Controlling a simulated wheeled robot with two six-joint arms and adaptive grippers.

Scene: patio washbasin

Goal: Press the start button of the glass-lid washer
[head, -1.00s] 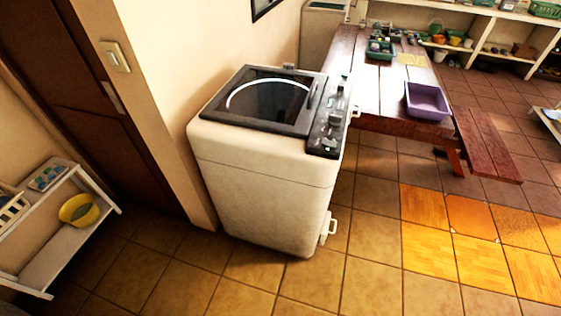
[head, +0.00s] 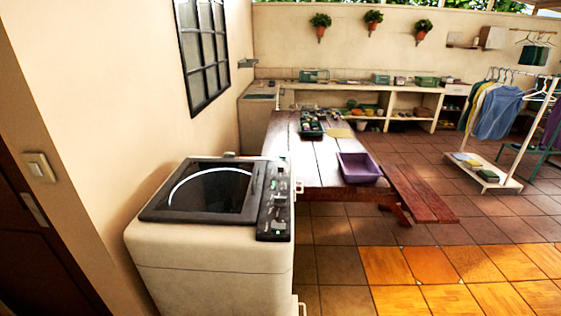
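The glass-lid washer (head: 205,265) stands against the left wall in the head view. It is a cream, top-loading machine, and its dark glass lid (head: 208,192) is shut. A black control panel (head: 275,205) runs along the right side of its top, with a knob and several small buttons. A small green-lit button (head: 277,233) shows at the panel's near end; I cannot read any label on it. Neither of my grippers is in view.
A wooden picnic table (head: 325,165) with a purple basin (head: 359,168) stands behind the washer, its bench (head: 418,195) to the right. A clothes rack (head: 510,130) stands farther right. The tiled floor right of the washer is clear. A light switch (head: 39,167) is on the left wall.

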